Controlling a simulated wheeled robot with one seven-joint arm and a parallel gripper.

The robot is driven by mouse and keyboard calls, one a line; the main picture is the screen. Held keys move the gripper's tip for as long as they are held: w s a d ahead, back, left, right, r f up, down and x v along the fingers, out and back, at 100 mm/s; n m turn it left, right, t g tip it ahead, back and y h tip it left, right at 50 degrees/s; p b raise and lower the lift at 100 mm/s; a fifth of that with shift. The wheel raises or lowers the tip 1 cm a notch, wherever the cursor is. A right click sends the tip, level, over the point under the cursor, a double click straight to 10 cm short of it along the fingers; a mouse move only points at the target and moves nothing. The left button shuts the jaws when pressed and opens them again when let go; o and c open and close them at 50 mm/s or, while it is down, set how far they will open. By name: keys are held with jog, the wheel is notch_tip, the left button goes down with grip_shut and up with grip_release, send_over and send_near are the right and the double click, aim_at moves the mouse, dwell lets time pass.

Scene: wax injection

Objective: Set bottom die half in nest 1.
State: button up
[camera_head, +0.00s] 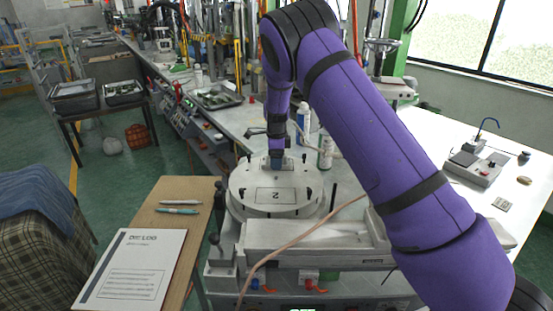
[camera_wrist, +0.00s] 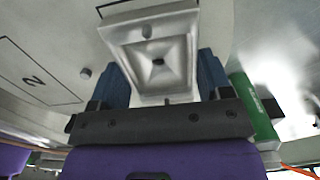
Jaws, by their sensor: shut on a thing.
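My gripper (camera_wrist: 163,75) has its two blue fingers shut on the bottom die half (camera_wrist: 178,72), a square pale metal block with a hollow in its face. In the head view my gripper (camera_head: 277,163) points down over the far part of the round white turntable (camera_head: 240,196); the die half is hardly discernible there. A rectangle marked 2 (camera_head: 275,196) is empty on the turntable's near side, and it also shows in the wrist view (camera_wrist: 34,80). Nest 1 cannot be read in either view. I cannot tell whether the die half touches the turntable.
Small dark posts (camera_head: 310,192) stand on the turntable. A green-labelled bottle (camera_head: 326,153) and a blue-and-white bottle (camera_head: 303,120) stand close behind it to the right. A wooden side table (camera_head: 150,215) with a log sheet (camera_head: 133,268) and pens is at left.

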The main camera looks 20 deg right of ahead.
jog(key=shift+f, duration=0.15)
jog(key=o, duration=1)
jog(key=shift+o, duration=0.2)
